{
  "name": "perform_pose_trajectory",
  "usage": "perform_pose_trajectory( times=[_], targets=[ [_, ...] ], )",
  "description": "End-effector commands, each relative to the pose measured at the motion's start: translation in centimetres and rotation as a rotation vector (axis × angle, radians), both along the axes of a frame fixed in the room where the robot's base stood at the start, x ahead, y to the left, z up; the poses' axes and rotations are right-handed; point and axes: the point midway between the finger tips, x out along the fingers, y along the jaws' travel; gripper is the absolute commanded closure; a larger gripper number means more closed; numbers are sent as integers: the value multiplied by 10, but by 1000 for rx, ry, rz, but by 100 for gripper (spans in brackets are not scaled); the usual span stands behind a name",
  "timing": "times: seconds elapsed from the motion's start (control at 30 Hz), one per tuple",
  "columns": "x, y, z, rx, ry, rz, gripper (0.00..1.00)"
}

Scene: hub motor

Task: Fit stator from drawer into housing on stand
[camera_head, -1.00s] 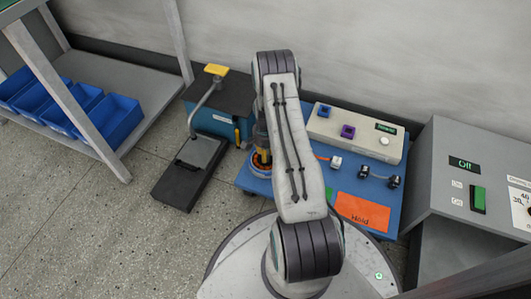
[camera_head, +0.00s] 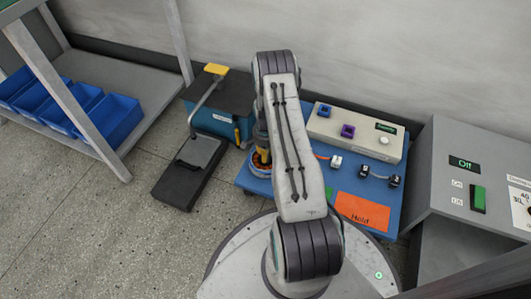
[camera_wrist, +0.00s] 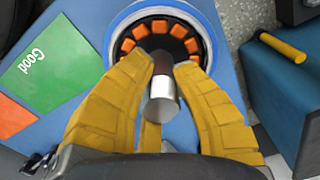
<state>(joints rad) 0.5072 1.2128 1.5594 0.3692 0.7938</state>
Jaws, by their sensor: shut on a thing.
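In the wrist view my gripper (camera_wrist: 159,64) has its yellow fingers closed around the silver shaft of the stator. The stator (camera_wrist: 131,31) has a ring of orange coils around a dark centre, facing the camera. A round housing (camera_wrist: 110,30) with a blue and pale rim surrounds the coils. I cannot tell how deep the stator sits in it. In the head view the orange coils (camera_head: 259,158) show just left of my arm at the left part of the blue table. My arm hides much of the housing and stand there.
The blue table (camera_head: 329,184) carries an orange Hold area (camera_head: 362,211), a green Good area (camera_wrist: 40,68), small connectors on cables (camera_head: 336,162) and a pale tester box (camera_head: 349,146). A grey cabinet reading Off (camera_head: 463,165) stands right.

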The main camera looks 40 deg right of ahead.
Motion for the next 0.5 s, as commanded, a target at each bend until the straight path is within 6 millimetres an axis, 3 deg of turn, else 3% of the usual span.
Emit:
perform_pose_trajectory(
  times=[0.37, 0.4, 0.5],
  targets=[
    [1, 0, 1, -1, -2, 0, 100],
    [1, 0, 1, -1, -2, 0, 75],
    [1, 0, 1, -1, -2, 0, 66]
  ],
)
